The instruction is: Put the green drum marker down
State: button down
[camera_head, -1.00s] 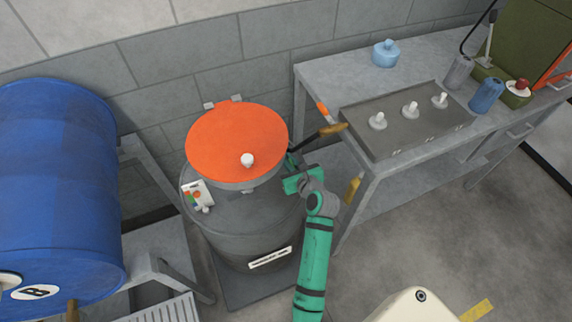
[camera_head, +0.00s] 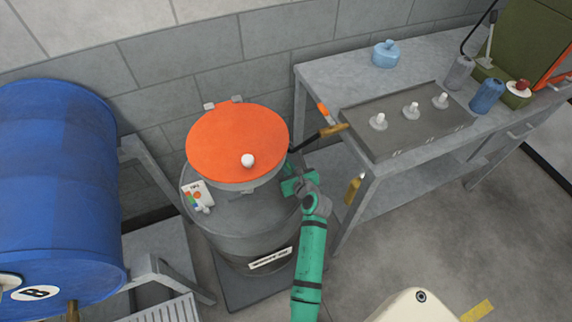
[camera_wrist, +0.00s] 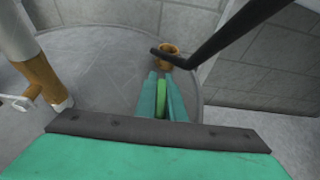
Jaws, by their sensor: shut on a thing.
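The green drum marker (camera_wrist: 161,90) shows as a narrow bright green strip between the two teal fingers of my gripper (camera_wrist: 161,84) in the wrist view. The fingers are shut on it, and they hide most of it. In the head view my gripper (camera_head: 290,178) is at the right side of the grey drum (camera_head: 235,228), just below the orange lid (camera_head: 235,140). The marker cannot be made out there. In the wrist view the fingers are over the drum's grey top (camera_wrist: 105,75); whether the marker touches it, I cannot tell.
A black handle with a brown grip (camera_head: 333,130) sticks out right of the lid; its black bar (camera_wrist: 225,35) passes beyond my fingers, near a brass cup (camera_wrist: 170,57). The workbench (camera_head: 345,85) is right, a blue drum (camera_head: 60,180) left.

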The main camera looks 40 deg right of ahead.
jog(key=c, duration=1.8)
grip_release()
jog(key=shift+f, duration=0.1)
jog(key=shift+c, duration=0.2)
jog(key=v, duration=1.2)
jog(key=s+a+r+m+t+y, duration=0.2)
jog(key=a+m, duration=0.1)
jog(key=a, duration=0.6)
jog(key=s+a+r+m+t+y, duration=0.2)
jog(key=s+a+m, duration=0.1)
jog(key=a, duration=0.5)
jog(key=s+a+r+m+t+y, duration=0.1)
jog(key=s+a+r+m+y, duration=0.1)
jog(key=a, duration=0.7)
jog(key=s+a+r+m+g+h, duration=0.1)
jog(key=s+a+m, duration=0.3)
jog(key=s+m, duration=0.6)
jog(key=s+a+r+m+g+h, duration=0.1)
jog(key=s+a+m, duration=0.3)
jog(key=s+m, duration=0.6)
jog(key=m+h, duration=0.1)
jog(key=m, duration=0.4)
jog(key=shift+a+g, duration=0.35)
jog(key=shift+g, duration=0.05)
